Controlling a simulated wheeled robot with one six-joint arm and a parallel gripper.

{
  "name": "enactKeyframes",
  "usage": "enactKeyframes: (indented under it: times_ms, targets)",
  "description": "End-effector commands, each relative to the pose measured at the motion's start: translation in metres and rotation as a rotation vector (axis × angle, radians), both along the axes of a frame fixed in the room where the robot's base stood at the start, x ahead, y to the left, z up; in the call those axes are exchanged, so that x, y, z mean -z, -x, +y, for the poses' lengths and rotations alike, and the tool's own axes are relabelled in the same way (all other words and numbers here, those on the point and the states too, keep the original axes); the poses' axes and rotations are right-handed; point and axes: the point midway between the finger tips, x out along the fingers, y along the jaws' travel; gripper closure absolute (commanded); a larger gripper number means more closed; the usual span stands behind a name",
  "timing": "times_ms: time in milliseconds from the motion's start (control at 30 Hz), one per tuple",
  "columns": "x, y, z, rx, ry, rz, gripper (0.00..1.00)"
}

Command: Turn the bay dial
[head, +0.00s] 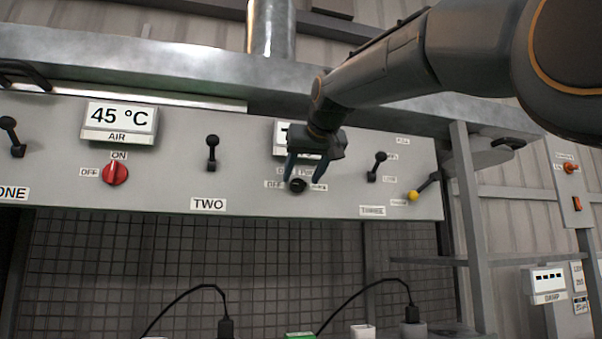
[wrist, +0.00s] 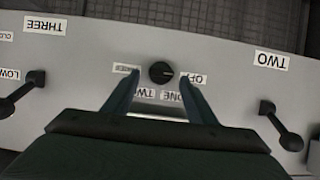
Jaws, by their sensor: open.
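The bay dial is a small black round knob (head: 297,186) on the grey panel, between the TWO and THREE levers. In the wrist view, which is upside down, the dial (wrist: 161,72) lies between my fingertips, with labels OFF, ONE, TWO and a partly covered one around it. A pale mark on the knob points toward the OFF side. My gripper (head: 303,176) is in front of the dial, with its fingers open on either side of it. The wrist view shows the gripper (wrist: 160,83) too; I cannot tell whether either finger touches the knob.
Black levers stand on both sides: the TWO lever (head: 212,153) to the left and the THREE lever (head: 377,166) to the right. A red AIR knob (head: 115,173) sits under the 45 °C display (head: 121,117). A yellow-tipped lever (head: 424,187) is at the panel's right end.

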Motion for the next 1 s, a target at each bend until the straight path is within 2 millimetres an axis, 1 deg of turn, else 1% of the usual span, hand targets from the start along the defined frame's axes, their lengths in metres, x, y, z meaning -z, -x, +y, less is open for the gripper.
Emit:
enactKeyframes:
  times_ms: [33, 133, 400, 467, 600, 667, 867, 1000]
  targets:
    - [0.0015, -0.0042, 0.0016, 0.0, 0.0, 0.001, 0.48]
    - [0.0033, -0.0083, 0.0034, -0.001, 0.0, -0.001, 0.48]
    - [0.0045, -0.0093, 0.005, -0.003, 0.0, -0.001, 0.48]
    - [0.0045, -0.0093, 0.005, -0.003, 0.0, -0.001, 0.57]
    - [0.0046, -0.0092, 0.0049, -0.003, 0.0, 0.0, 0.8]
    - [0.0045, -0.0092, 0.0049, -0.003, 0.0, 0.0, 0.9]
    - [0.0046, -0.0092, 0.0045, -0.003, -0.011, 0.003, 0.9]
    - [0.0047, -0.0096, 0.0036, -0.003, -0.049, 0.014, 0.9]
